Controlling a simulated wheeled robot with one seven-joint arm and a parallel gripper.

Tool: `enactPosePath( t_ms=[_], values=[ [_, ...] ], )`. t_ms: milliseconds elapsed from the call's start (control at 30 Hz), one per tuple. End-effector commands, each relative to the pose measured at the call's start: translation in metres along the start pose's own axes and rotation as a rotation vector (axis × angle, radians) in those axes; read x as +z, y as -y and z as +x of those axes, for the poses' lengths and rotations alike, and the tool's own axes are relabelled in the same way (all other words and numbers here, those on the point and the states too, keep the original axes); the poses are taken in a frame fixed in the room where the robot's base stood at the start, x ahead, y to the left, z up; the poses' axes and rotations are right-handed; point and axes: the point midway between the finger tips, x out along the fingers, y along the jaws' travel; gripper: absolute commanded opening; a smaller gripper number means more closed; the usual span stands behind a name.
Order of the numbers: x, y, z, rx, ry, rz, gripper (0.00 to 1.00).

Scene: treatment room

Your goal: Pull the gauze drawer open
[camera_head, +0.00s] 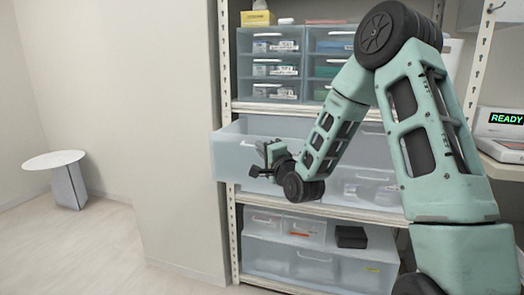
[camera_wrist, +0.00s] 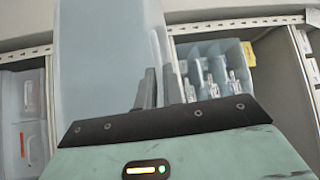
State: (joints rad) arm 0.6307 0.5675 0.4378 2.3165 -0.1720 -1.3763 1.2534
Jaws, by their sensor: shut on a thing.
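A wide, translucent pale-blue drawer (camera_head: 232,150) on the middle shelf juts out from the rack; I take it as the gauze drawer, though no readable label shows. Its front panel fills the upper middle of the wrist view (camera_wrist: 100,65). My gripper (camera_head: 264,160) is at the drawer's front, shut on its handle. The dark fingers (camera_wrist: 150,90) show against the panel in the wrist view. My arm reaches in from the right and covers part of the drawer.
Smaller closed drawers (camera_head: 275,68) stand on the shelf above. Clear bins (camera_head: 310,262) and a black box (camera_head: 351,237) are on the shelf below. A wall (camera_head: 180,130) stands close on the left. A round white table (camera_head: 53,160) is farther left, with open floor before it.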

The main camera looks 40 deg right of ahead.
Motion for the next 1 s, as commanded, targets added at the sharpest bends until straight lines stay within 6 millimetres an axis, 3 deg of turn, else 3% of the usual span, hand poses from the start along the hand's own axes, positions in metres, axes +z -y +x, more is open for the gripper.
enactPosePath(
  t_ms=[33, 100, 133, 500, 667, 800, 1000],
  values=[
    [0.0, -0.001, 0.0, 0.003, 0.0, 0.0, 0.0],
    [0.0, -0.001, 0.0, 0.003, 0.0, 0.0, 0.25],
    [0.0, -0.001, 0.0, 0.003, 0.0, 0.0, 0.3],
    [0.0, -0.001, -0.005, 0.001, -0.001, 0.0, 0.3],
    [0.0, -0.001, -0.028, 0.002, 0.0, -0.001, 0.3],
    [0.0, -0.001, -0.061, 0.004, -0.001, -0.001, 0.3],
    [-0.001, 0.004, -0.073, 0.007, 0.002, 0.002, 0.3]
  ],
)
